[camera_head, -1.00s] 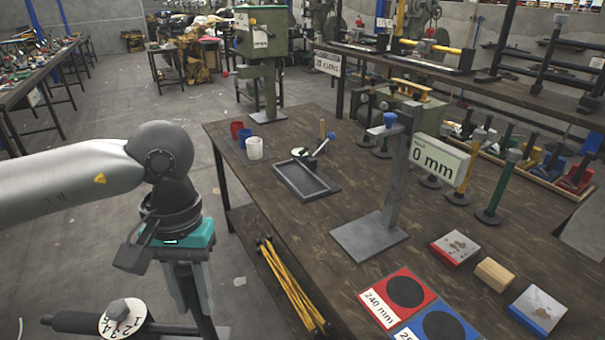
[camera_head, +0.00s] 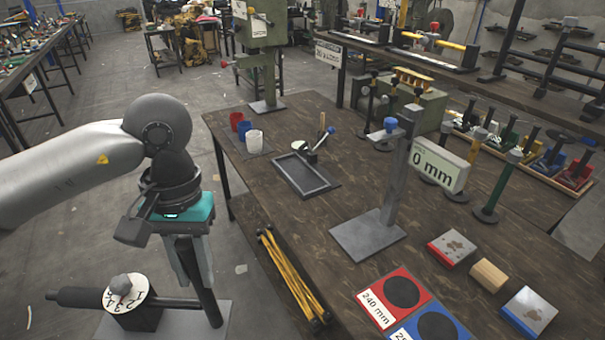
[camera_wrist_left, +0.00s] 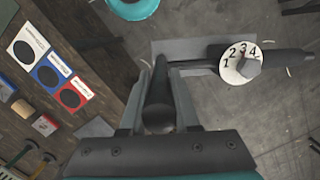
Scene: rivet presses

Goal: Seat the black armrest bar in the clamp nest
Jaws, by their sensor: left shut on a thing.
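In the left wrist view the bar (camera_wrist_left: 159,92) lies between the two fingers. A fixture with a white numbered dial (camera_head: 128,293) and a dark horizontal rod stands beside it; its dial also shows in the wrist view (camera_wrist_left: 240,63). I cannot tell whether this is the clamp nest, or whether the bar touches it. My right gripper is out of view.
A dark wooden table (camera_head: 290,215) fills the right side, with a grey gauge stand (camera_head: 395,180), a tray (camera_head: 303,176), cups and coloured pads. Grey floor lies open at left.

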